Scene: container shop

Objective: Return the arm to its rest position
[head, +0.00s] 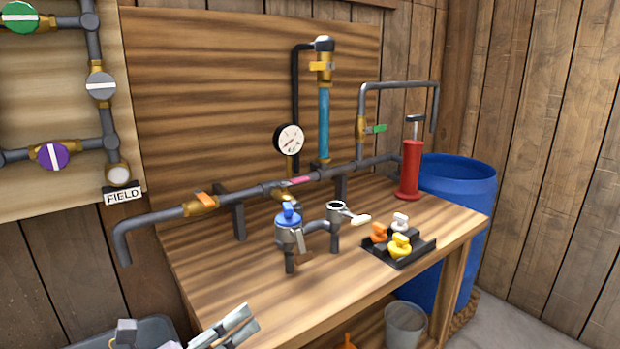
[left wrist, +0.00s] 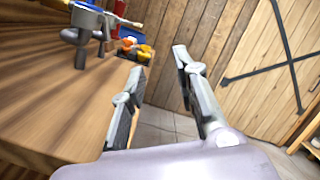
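My left gripper (head: 238,327) shows at the bottom of the head view, in front of the workbench's near left edge. It holds nothing. In the left wrist view its two fingers (left wrist: 158,62) stand well apart with an empty gap, and the floor and wooden wall show beyond. The wooden workbench (head: 310,285) lies just beyond it; the gripper appears clear of the bench top. Most of my left arm is out of the head view. My right gripper is in neither view.
The bench carries a pipe run (head: 160,217), a blue-topped fitting (head: 289,232), a black tray (head: 410,255) with coloured knobs and a red hand pump (head: 411,170). A blue barrel (head: 460,185) stands behind right. A grey bucket (head: 404,328) is below. The bench's near left top is clear.

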